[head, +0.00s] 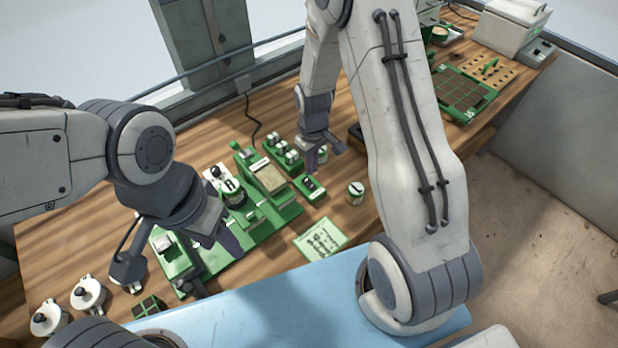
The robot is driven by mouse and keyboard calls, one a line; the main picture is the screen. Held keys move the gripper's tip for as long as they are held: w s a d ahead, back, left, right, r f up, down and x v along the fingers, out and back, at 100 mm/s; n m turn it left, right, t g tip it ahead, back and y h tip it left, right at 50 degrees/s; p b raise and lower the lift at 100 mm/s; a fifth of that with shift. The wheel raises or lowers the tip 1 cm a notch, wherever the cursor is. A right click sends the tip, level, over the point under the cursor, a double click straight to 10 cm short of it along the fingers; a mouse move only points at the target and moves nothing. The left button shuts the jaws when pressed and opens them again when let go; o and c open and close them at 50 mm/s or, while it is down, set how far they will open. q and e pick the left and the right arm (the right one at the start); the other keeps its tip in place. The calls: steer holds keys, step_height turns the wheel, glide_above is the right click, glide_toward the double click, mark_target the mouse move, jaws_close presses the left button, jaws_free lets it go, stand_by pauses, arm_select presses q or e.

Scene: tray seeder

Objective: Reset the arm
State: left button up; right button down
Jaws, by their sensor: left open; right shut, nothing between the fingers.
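My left arm comes in from the left, and its gripper (229,243) is open above the left part of the green seeder station (269,223). I see nothing held in it. My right arm runs down the middle of the view and folds back to the far side. Its gripper (314,160) is shut and empty, near a small green box with a dark top (310,188). The fingertips are small and partly overlapped by the wrist. The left arm and gripper hide part of the station.
Several lidded white pots (88,293) stand at the front left. A green card (319,239) and a small jar (355,192) lie right of the station. A green soil tray (463,95) and a white box (513,25) are at the far right. Bare wood surrounds the jar.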

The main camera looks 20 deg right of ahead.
stand_by(0.5)
steer(key=s+a+r+n+b, duration=0.2)
steer(key=s+a+r+b, duration=0.1)
steer(key=s+a+r, duration=0.7)
steer(key=s+a+r+b, duration=0.1)
steer(key=s+a+r, duration=0.1)
steer(key=s, duration=0.5)
steer(key=s+a+r+n+y+b, duration=0.1)
steer(key=s+a+r+b, duration=0.1)
steer(key=s, duration=0.4)
steer(key=shift+s+r, duration=0.2)
steer(key=shift+s, duration=0.15)
steer(key=shift+d, duration=0.1)
